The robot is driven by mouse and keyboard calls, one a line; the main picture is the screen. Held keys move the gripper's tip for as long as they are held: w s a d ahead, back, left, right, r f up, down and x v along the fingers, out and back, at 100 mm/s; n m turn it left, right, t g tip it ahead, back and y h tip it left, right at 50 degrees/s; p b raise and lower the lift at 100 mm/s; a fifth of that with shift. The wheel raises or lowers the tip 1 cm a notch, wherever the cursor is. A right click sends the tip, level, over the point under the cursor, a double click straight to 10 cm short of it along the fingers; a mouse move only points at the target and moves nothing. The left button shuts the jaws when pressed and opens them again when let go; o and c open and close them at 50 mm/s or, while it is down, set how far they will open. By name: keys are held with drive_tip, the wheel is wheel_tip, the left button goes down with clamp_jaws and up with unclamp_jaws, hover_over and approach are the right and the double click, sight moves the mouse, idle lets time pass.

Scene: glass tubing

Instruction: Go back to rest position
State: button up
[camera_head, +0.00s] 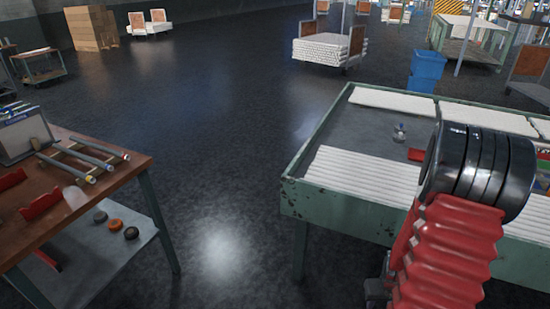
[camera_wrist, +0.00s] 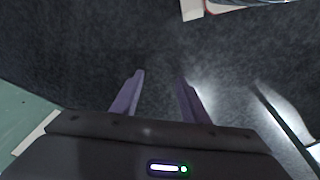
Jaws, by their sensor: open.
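My gripper (camera_wrist: 160,82) shows in the wrist view with its two dark fingers spread apart. Nothing is between them, only dark floor beyond. In the head view my black and red arm stands at the right, in front of the green table (camera_head: 291,196), and my gripper is not visible there. White glass tubes (camera_head: 362,174) lie in rows on that table, with further rows along its far side (camera_head: 392,103). A small clear bottle (camera_head: 399,133) stands on the table's grey surface.
A brown workbench (camera_head: 88,207) at the left holds a rack with tubes (camera_head: 80,160) and red holders (camera_head: 42,199). A blue bin (camera_head: 426,70) stands behind the green table. A cart of white tubes (camera_head: 327,50) stands farther back. Dark open floor lies between the bench and table.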

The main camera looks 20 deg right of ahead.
drive_tip(key=a+r+n+t, duration=0.2)
drive_tip(key=a+r, duration=1.3)
drive_tip(key=r, duration=0.3)
drive_tip(key=a+r+n+t+y, duration=0.1)
drive_tip(key=a+r+n+t, duration=0.1)
drive_tip(key=a+r, duration=1.4)
wheel_tip(320, 180, up, 3)
drive_tip(key=shift+s+f+n+y, duration=0.2)
drive_tip(key=shift+n+y, duration=0.1)
drive_tip(key=shift+n, duration=0.1)
drive_tip(key=shift+c, duration=0.5)
drive_tip(key=shift+c, duration=0.7)
